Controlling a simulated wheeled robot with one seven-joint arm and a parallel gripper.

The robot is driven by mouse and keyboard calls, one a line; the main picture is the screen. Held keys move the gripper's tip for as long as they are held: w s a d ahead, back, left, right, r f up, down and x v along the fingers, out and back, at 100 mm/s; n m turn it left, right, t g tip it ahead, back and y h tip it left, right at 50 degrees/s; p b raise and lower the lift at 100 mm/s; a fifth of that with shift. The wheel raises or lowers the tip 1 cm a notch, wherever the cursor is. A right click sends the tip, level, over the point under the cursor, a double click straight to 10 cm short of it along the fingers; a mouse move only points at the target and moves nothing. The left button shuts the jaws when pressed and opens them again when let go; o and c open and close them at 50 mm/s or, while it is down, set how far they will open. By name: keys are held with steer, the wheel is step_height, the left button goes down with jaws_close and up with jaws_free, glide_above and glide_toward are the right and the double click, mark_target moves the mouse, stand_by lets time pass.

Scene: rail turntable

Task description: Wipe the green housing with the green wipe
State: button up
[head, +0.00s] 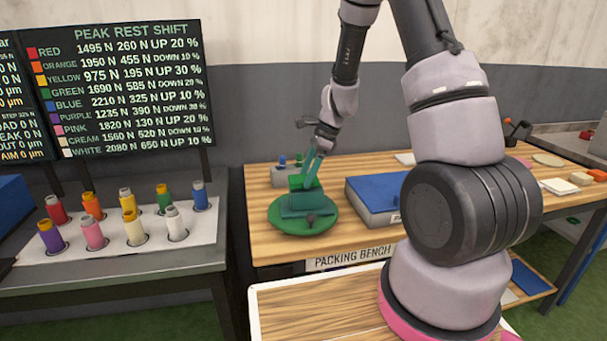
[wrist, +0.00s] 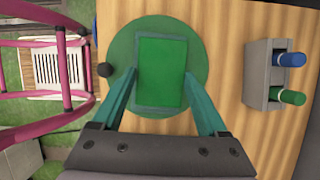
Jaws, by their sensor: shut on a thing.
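My gripper (head: 308,178) is over the green round turntable (head: 327,220), its two teal fingers pointing down. The fingers are set apart, with their tips at both sides of a bright green block, the green wipe (wrist: 161,72). The wipe shows in the head view (head: 296,182) beside the fingers. Under it a darker teal-green housing (head: 305,206) sits on the turntable. In the wrist view the wipe hides most of the housing, leaving a thin border. I cannot tell whether the wipe touches it.
A black knob (wrist: 105,70) stands at the turntable's edge. A grey holder (wrist: 257,75) with a blue and a green capped stick is near it. A blue box (head: 374,197) lies to the right on the packing bench (head: 262,248). Colored spools stand in a rack (head: 110,258) at left.

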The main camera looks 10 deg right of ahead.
mark_target(316, 178)
steer(key=shift+s+d, duration=0.15)
steer(key=shift+d, duration=1.4)
steer(key=shift+a+f, duration=0.2)
steer(key=shift+a, duration=2.3)
steer(key=shift+d+r, duration=0.1)
steer(key=shift+d, duration=2.45)
steer(key=shift+r, duration=0.1)
steer(key=shift+r, duration=3.95)
